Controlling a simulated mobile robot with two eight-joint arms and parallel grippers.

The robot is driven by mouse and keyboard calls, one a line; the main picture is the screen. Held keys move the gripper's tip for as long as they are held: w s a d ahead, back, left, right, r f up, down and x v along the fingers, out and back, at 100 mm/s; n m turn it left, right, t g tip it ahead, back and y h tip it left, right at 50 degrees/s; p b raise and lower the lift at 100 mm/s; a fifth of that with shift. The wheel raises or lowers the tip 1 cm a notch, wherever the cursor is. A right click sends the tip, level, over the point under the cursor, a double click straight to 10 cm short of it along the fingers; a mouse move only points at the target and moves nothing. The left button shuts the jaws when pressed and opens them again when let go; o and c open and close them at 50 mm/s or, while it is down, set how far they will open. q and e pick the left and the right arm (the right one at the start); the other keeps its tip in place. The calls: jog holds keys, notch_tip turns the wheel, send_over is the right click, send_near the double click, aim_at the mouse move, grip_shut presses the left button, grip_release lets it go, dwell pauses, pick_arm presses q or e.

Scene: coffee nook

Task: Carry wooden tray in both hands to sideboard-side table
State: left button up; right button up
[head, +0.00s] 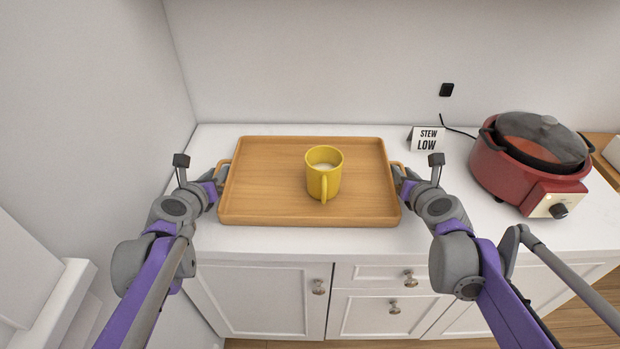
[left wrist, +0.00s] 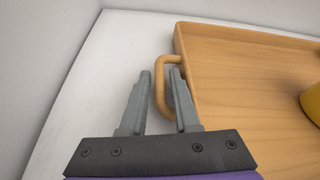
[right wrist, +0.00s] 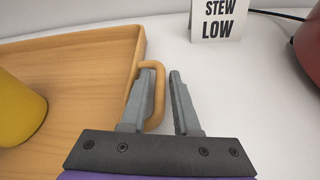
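The wooden tray (head: 270,205) lies flat on the white counter, with a yellow mug (head: 315,182) holding pale liquid standing on it right of its middle. My left gripper (head: 217,183) is at the tray's left handle. In the left wrist view its fingers (left wrist: 161,72) are apart, one on each side of the handle bar (left wrist: 162,95), with a gap visible. My right gripper (head: 401,178) is at the right handle. In the right wrist view its fingers (right wrist: 161,74) are likewise apart on either side of the handle bar (right wrist: 157,100). The mug is partly cut off in both wrist views.
A red cooker (head: 510,178) with a dark lid stands on the counter (head: 290,240) at the right. A "STEW LOW" sign (head: 427,139) stands just beyond the tray's right back corner. Walls close the left and back. White cabinet doors and drawers (head: 265,300) are below.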

pick_arm(q)
jog(key=shift+c, duration=0.3)
pick_arm(e)
jog(key=shift+c, duration=0.3)
pick_arm(q)
grip_shut()
pick_arm(e)
grip_shut()
dwell(0.4)
